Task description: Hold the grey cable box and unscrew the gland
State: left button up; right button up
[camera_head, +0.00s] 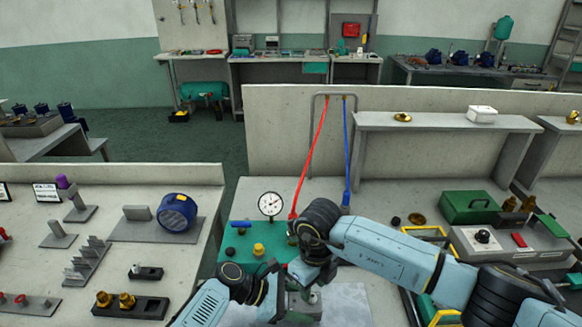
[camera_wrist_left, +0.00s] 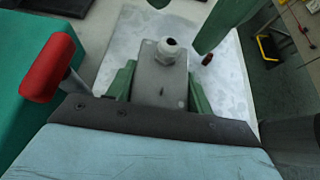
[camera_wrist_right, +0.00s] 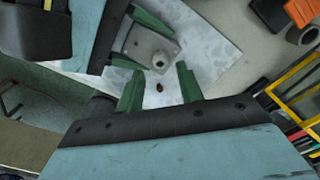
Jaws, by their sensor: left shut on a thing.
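The grey cable box (camera_wrist_left: 158,82) is between the green fingers of my left gripper (camera_wrist_left: 158,85), which is shut on it above a pale speckled mat (camera_wrist_left: 232,90). The whitish-grey gland (camera_wrist_left: 168,50) stands out of the box's face; the right wrist view also shows the gland (camera_wrist_right: 161,62) and box (camera_wrist_right: 144,47). My right gripper (camera_wrist_right: 160,68) is open, its green fingers apart on either side of the gland, seemingly just short of it. In the head view my arms hide most of the box.
A small reddish-brown piece (camera_wrist_right: 160,87) lies on the mat. A teal block (camera_head: 250,250) with knobs and a red-handled part (camera_wrist_left: 48,68) stand close by the left gripper. A yellow-framed rack (camera_head: 432,236) and green case (camera_head: 470,207) are on the right.

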aim_at(312, 296)
jog(key=shift+f, duration=1.9)
jog(key=shift+r, duration=0.1)
jog(key=shift+r, duration=1.55)
jog(key=m, duration=1.7)
jog(key=shift+f, duration=0.15)
